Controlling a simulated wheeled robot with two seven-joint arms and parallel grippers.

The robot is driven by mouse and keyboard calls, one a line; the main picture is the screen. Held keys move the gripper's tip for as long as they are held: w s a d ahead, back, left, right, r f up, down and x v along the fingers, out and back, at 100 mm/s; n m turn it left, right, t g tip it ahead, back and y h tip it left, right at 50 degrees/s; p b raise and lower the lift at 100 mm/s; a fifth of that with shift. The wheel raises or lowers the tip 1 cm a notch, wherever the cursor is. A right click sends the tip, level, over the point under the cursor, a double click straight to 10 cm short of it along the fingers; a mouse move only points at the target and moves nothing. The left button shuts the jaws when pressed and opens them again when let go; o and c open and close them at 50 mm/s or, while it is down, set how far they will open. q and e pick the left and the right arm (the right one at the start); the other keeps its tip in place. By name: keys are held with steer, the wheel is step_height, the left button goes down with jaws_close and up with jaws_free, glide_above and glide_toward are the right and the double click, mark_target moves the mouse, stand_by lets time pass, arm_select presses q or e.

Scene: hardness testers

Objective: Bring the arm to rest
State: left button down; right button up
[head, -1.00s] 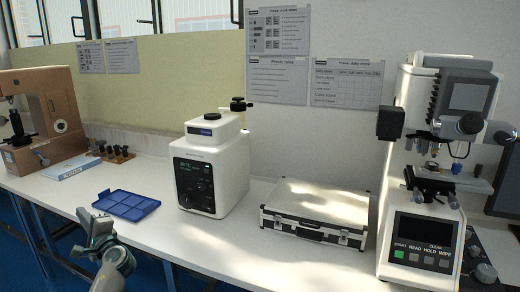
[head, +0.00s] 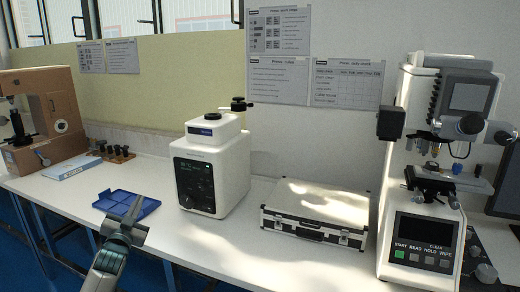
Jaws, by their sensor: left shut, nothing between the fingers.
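My left gripper (head: 134,212) is in the lower left of the head view, at the front edge of the bench. Its fingers are together with nothing between them, and they point up over the near right part of the blue tray (head: 111,199). Whether they touch the tray I cannot tell. My right gripper is not in view.
The white bench (head: 60,190) holds a brown tester (head: 62,105), a flat box (head: 71,167), a rack of dark pegs (head: 117,154), a white tester (head: 222,165), a silver case (head: 315,210) and a large tester with a keypad (head: 425,241).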

arm_select(q)
steer(key=s+d+f+n+g+h, duration=0.15)
steer(key=s+d+f, duration=0.4)
steer(key=f, duration=0.85)
steer(key=s+d+f+g, duration=0.3)
steer(key=s+f, duration=0.5)
steer(key=f, duration=0.6)
steer(key=s+d+f+g+h, duration=0.15)
steer(key=s+d+f, duration=0.4)
steer(key=f, duration=0.85)
steer(key=s+d+f+g, duration=0.2)
steer(key=s+f, duration=0.5)
steer(key=s, duration=0.6)
steer(key=s+d+f+g, duration=0.2)
steer(key=s+d+f, duration=0.2)
steer(key=s+f, duration=0.4)
steer(key=s+d+f+g, duration=0.2)
steer(key=s+f, duration=0.6)
steer(key=s, duration=0.9)
steer(key=shift+s+d+n, duration=0.3)
steer(key=shift+d+n, duration=0.15)
steer(key=shift+d, duration=0.45)
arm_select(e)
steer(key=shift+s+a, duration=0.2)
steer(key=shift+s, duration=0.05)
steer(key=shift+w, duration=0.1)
